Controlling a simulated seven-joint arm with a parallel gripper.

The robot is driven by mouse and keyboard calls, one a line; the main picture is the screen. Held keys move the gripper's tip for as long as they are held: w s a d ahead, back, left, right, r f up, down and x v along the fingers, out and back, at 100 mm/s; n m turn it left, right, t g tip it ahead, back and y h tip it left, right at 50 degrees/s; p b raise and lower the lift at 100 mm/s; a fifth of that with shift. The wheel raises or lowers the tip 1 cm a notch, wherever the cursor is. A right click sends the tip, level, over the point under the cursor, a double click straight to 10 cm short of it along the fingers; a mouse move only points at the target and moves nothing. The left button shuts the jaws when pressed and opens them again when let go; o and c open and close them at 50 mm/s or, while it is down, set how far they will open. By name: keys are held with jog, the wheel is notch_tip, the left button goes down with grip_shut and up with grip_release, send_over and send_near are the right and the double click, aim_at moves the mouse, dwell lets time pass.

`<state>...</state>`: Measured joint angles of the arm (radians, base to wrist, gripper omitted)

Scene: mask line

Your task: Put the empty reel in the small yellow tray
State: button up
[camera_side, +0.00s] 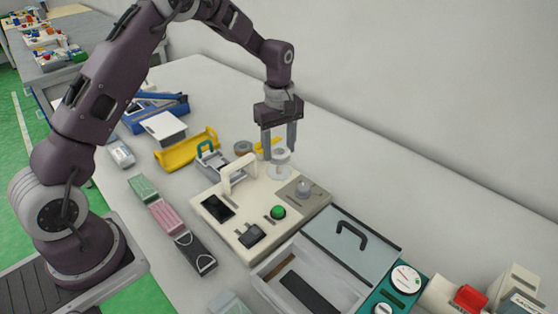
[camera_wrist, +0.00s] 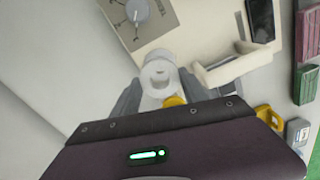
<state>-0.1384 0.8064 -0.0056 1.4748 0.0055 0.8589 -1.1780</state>
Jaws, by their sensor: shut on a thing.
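My gripper (camera_side: 278,150) points down above the far side of the cream board, and its fingers are shut on a white reel (camera_side: 281,157). The reel looks bare, with a round top and a wider pale disc below. In the wrist view the reel (camera_wrist: 158,74) sits between my fingertips (camera_wrist: 156,88). Whether its base touches the table is unclear. A small yellow thing (camera_side: 262,148), perhaps the small yellow tray, lies just behind my gripper and is partly hidden. A larger yellow tray (camera_side: 187,150) stands further left.
The cream board (camera_side: 235,240) with a white handle (camera_side: 236,173), green button (camera_side: 278,212) and grey plate stands in front. A grey roll (camera_side: 243,147) and grey box with teal handle (camera_side: 215,163) are left of my gripper. The table on the right toward the wall is clear.

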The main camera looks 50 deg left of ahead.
notch_tip(320, 180, up, 10)
jog(key=shift+r, duration=0.15)
dwell(0.3)
jog(key=s+a+f+n, duration=0.2)
jog(key=s+a+f, duration=0.15)
jog(key=a, duration=0.65)
jog(key=s+a+f+n, duration=0.2)
jog(key=s+a, duration=0.3)
jog(key=a, duration=0.4)
jog(key=s+a+f+n, duration=0.2)
jog(key=s+a+f, duration=0.15)
jog(key=a, duration=0.65)
jog(key=shift+d+f, duration=0.15)
jog(key=shift+f, duration=3.2)
jog(key=shift+f, duration=0.2)
